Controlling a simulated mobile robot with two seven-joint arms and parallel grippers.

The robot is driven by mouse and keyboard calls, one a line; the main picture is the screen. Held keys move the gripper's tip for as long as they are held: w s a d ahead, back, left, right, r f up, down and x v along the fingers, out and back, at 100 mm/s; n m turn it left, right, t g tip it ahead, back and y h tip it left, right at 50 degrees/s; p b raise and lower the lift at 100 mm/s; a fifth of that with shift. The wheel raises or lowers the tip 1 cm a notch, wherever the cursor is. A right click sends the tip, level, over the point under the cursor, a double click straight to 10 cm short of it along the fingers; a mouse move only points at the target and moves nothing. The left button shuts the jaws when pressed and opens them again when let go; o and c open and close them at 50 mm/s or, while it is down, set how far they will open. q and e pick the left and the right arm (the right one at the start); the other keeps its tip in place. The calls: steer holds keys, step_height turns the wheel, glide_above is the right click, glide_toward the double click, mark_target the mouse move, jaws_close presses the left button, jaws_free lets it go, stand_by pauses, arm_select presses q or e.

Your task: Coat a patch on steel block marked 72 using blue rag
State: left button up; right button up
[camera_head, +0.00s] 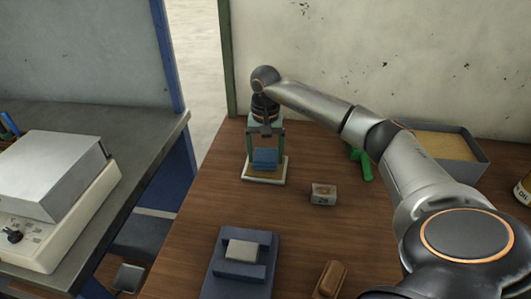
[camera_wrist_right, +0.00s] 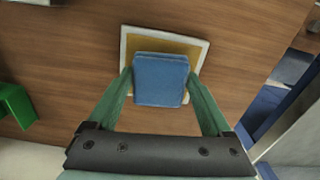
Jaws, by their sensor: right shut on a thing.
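My right gripper (camera_head: 265,150) has green fingers and points down, shut on a folded blue rag (camera_head: 265,158). In the right wrist view the rag (camera_wrist_right: 160,80) sits between the fingertips (camera_wrist_right: 160,88). Under it is a shallow pale-rimmed tray (camera_head: 249,178) with a yellowish inside; I cannot tell whether the rag touches it. A grey steel block (camera_head: 323,194) with a brownish top lies to the right; its mark looks like 29. Another light grey block (camera_head: 242,251) rests in a blue-grey holder (camera_head: 228,276), with no readable mark. I see no 72. My left gripper is not in view.
A brown rounded object (camera_head: 330,280) lies at the front. A green object (camera_head: 361,162) and a grey bin of sandy material (camera_head: 475,169) are behind my right arm. A labelled jar (camera_head: 524,188) stands far right. A grey bench with a boxy device (camera_head: 55,175) is left, across a gap.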

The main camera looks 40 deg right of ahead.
mark_target(265, 156)
steer(key=shift+f+b, duration=0.3)
steer(key=shift+f, duration=0.15)
stand_by(1.0)
steer(key=shift+f, duration=0.1)
stand_by(0.9)
step_height(265, 156, up, 7)
steer(key=p, duration=0.6)
stand_by(0.7)
